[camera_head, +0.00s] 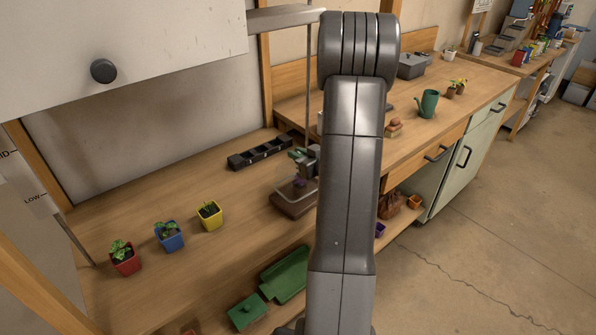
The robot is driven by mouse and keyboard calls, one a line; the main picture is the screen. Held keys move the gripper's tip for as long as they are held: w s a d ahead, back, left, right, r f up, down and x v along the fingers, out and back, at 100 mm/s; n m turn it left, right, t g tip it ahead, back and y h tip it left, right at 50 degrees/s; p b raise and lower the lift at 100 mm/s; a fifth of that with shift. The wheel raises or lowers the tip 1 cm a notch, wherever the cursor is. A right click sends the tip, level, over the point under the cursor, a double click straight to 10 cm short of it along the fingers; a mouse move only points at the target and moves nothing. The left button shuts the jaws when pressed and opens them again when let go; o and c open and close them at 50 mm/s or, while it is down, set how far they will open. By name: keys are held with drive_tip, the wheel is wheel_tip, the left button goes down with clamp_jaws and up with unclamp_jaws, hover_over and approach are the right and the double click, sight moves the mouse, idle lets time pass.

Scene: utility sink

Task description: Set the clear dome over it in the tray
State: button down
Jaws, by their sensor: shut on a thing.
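The clear dome (284,178) shows as a faint see-through shape at the brown tray (291,209). A small purple pot (298,183) shows at the tray, seen through or beside the dome. My gripper (304,160) is at the dome's top and shut on it, partly hidden behind my arm. A bit of green shows beside the jaws; I cannot tell what it is. My arm hides the right side of the tray, and I cannot tell whether the dome's rim touches the tray.
Red (125,262), blue (169,238) and yellow (210,217) pots with seedlings stand at the left. A black compartment strip (259,154) lies behind the tray. A green tray (286,275) and green lidded box (247,312) are in front. A watering can (428,104) stands right.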

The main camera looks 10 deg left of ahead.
wheel_tip(320, 180, down, 4)
drive_tip(key=shift+r, duration=0.2)
drive_tip(key=shift+s+d+f, duration=0.1)
drive_tip(key=shift+s+f, duration=0.15)
drive_tip(key=shift+f, duration=0.4)
drive_tip(key=c, duration=1.4)
unclamp_jaws()
drive_tip(key=shift+f, duration=0.1)
drive_tip(key=b+v, duration=0.1)
drive_tip(key=v, duration=1)
drive_tip(key=shift+d+r, duration=0.3)
drive_tip(key=shift+s, duration=0.1)
